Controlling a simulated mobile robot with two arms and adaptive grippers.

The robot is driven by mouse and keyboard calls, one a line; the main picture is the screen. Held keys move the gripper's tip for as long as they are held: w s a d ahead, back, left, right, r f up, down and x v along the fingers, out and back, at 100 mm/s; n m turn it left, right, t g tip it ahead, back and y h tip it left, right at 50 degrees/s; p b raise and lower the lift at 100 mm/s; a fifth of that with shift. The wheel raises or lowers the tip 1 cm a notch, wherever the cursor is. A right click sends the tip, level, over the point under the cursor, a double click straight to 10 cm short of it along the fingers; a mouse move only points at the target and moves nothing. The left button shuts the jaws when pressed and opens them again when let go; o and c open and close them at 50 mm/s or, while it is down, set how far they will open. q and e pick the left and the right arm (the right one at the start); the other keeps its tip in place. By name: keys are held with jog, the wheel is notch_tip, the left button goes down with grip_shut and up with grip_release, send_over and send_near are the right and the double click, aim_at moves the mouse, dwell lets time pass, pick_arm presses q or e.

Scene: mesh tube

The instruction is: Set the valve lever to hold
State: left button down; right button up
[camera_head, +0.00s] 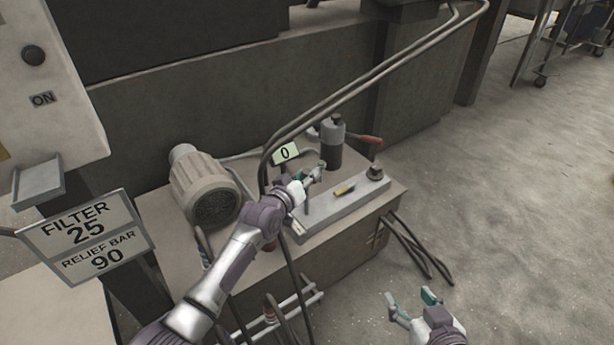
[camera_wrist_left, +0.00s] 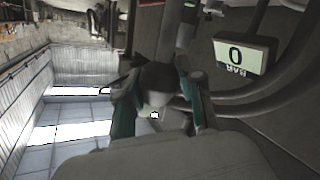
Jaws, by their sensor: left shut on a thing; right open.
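My left gripper (camera_head: 318,172) is over the middle of the machine bench, below the hoses. In the left wrist view its fingers (camera_wrist_left: 158,105) are shut on a grey lever-like part (camera_wrist_left: 157,82) with a rounded end. This may be the valve lever; no hold marking is legible, so I cannot tell its setting. A red-handled lever (camera_head: 369,139) sticks out right of the dark cylinder, apart from the gripper. My right gripper (camera_head: 411,298) is open and empty above the floor at lower right.
A gauge sign (camera_head: 285,152) reads 0; it also shows in the left wrist view (camera_wrist_left: 240,56). A motor (camera_head: 205,185) stands left on the bench (camera_head: 330,243). A dark cylinder (camera_head: 331,145) stands behind. A sign (camera_head: 88,238) reads FILTER 25, RELIEF BAR 90. Hoses arch overhead.

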pick_arm(q)
jog(key=c, duration=0.7)
grip_release()
jog(key=shift+a, duration=0.15)
jog(key=v, duration=1.2)
